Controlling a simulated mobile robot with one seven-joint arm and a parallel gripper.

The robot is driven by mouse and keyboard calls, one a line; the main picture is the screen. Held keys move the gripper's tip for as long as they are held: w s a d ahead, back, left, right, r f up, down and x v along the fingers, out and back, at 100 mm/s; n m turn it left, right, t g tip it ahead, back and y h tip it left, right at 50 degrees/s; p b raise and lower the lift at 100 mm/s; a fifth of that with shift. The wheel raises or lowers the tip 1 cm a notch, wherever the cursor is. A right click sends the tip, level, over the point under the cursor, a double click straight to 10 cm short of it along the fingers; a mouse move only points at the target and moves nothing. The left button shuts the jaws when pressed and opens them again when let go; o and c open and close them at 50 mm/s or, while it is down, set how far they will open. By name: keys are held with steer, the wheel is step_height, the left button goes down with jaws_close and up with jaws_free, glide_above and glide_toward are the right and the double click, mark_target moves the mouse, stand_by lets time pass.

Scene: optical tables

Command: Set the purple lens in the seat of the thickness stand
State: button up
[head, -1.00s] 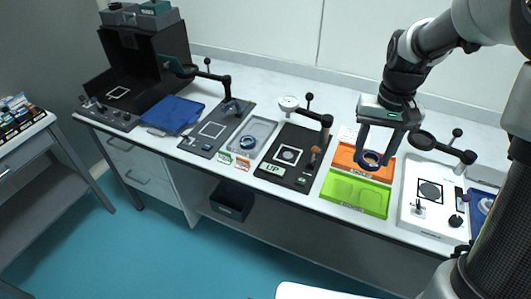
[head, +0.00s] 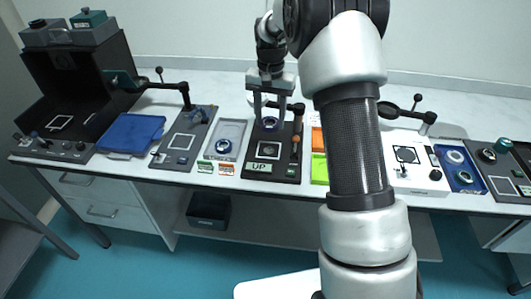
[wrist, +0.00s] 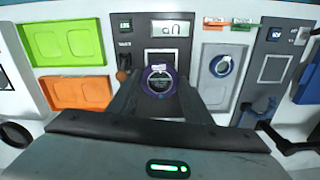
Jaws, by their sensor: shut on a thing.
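My gripper (head: 271,122) is shut on the purple lens (head: 269,124), a dark-centred disc with a purple ring. In the wrist view the lens (wrist: 158,80) sits between the fingertips. It is held above the thickness stand (head: 285,166), a black plate with an "UP" display that also shows in the wrist view (wrist: 144,28). The stand's white-outlined square seat area (head: 268,151) shows just in front of the lens in the head view. In the wrist view the lens hides part of that square. The gauge arm is largely hidden behind my gripper.
A grey tray (head: 238,131) with a blue-ringed lens (head: 223,146) lies left of the stand. An orange-handled post (head: 295,146) rises at its right edge. Green (wrist: 44,42) and orange (wrist: 97,92) trays lie beside it, mostly hidden by my arm in the head view.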

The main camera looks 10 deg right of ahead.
glide_above(269, 150)
step_height(269, 150, down, 6)
steer(key=shift+r+b, duration=0.1)
steer(key=shift+b, duration=0.25)
steer(key=shift+a+f, duration=0.1)
steer(key=shift+f, duration=2.35)
steer(key=shift+f, duration=0.1)
steer(key=shift+f+b, duration=0.15)
steer(key=shift+b, duration=0.2)
steer(key=o, duration=1.2)
steer(key=shift+c, duration=0.2)
